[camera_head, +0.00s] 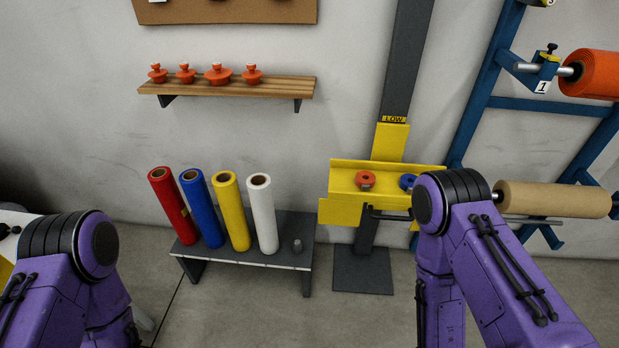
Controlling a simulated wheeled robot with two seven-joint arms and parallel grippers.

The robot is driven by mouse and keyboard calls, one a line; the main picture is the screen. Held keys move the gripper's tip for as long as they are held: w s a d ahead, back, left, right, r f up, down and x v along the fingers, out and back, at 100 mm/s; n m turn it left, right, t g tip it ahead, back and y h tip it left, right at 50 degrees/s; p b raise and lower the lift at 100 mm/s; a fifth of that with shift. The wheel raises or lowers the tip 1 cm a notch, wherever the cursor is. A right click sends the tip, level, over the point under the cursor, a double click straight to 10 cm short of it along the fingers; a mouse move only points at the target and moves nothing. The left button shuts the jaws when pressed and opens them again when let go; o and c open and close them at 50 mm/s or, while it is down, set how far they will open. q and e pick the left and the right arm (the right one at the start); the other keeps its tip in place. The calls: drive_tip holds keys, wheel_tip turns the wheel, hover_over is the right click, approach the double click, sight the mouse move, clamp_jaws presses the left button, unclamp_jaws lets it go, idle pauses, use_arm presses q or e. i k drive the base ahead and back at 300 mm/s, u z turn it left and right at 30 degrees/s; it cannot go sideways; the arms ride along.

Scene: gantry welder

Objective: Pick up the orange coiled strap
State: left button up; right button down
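A small orange coil (366,180), which looks like the orange coiled strap, sits on the yellow tray (345,172) of a dark upright post. A blue coil (407,182) is to its right on the same tray, partly covered by my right arm. My purple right arm stands in front of the tray's right end. My purple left arm is at the lower left. Neither gripper shows, and both are well apart from the orange coil in the picture.
A low grey bench (293,225) holds red, blue, yellow and white rolls left of the post. A wooden shelf (230,88) carries several orange knobbed pieces. A blue rack (480,90) at right holds a large orange roll (595,75) and a tan roll (555,199). Floor below the bench is clear.

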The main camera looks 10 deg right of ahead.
sight(365, 180)
drive_tip(key=u, duration=0.3)
drive_tip(key=i, duration=1.05)
drive_tip(key=z, duration=1.3)
